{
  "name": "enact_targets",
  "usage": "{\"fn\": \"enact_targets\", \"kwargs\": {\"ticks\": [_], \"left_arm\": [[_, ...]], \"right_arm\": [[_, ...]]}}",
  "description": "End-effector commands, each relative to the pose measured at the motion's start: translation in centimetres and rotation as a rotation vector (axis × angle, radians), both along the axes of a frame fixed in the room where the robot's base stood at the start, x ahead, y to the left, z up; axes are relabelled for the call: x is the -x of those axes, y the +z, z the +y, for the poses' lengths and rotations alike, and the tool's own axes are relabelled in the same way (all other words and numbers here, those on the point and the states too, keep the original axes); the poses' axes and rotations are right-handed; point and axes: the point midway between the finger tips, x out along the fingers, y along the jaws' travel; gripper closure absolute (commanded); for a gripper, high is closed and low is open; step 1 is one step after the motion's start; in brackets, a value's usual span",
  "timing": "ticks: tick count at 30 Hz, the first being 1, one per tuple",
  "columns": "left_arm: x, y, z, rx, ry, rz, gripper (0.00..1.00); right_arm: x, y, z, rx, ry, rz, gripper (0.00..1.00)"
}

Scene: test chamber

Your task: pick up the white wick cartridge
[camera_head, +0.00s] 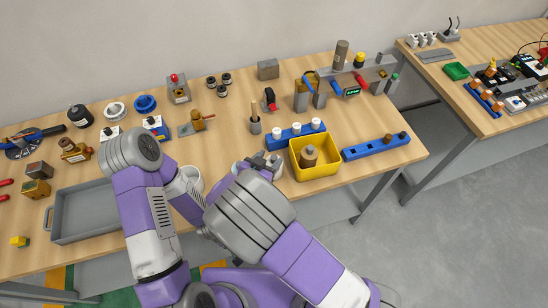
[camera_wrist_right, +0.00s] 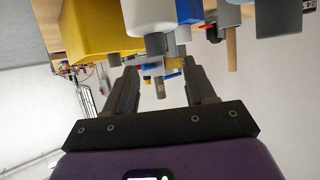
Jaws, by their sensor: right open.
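Three white cylinders, which look like wick cartridges, stand in a blue rack (camera_head: 282,143) behind the yellow bin: left (camera_head: 277,132), middle (camera_head: 296,128) and right (camera_head: 316,123). I cannot tell which one the task names. My right gripper (camera_head: 260,163) is open, just in front of the rack's left end and left of the bin. In the right wrist view, a white cylinder with a grey tip (camera_wrist_right: 148,18) shows large, upside down, above the open fingers (camera_wrist_right: 160,66). Smaller things show between the fingers, farther away.
The yellow bin (camera_head: 328,170) holds a brown cylindrical part (camera_head: 309,154). A longer blue rack (camera_head: 376,147) lies to its right. A grey tray (camera_head: 88,212) sits at left.

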Motion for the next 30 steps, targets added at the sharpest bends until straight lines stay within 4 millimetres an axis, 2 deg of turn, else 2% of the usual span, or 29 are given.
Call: {"fn": "enact_targets", "kwargs": {"ticks": [10, 15, 22, 23, 30], "left_arm": [[0.0, -0.7, 0.0, 0.000, 0.001, 0.000, 0.08], [0.0, -0.7, 0.0, 0.000, 0.001, 0.000, 0.08], [0.0, -0.7, 0.0, 0.000, 0.000, 0.000, 0.08], [0.0, -0.7, 0.0, 0.000, 0.000, 0.000, 0.08], [0.0, -0.7, 0.0, 0.000, 0.000, 0.000, 0.08]], "right_arm": [[-3.2, -3.3, -1.7, 0.004, -0.001, 0.002, 0.45], [-4.7, -3.8, -2.4, 0.000, -0.001, 0.001, 0.45], [-4.8, -3.9, -2.4, -0.001, 0.000, 0.002, 0.45], [-4.8, -3.9, -2.4, -0.001, 0.000, 0.002, 0.47], [-4.8, -3.9, -2.4, -0.001, 0.000, 0.002, 0.83]]}}
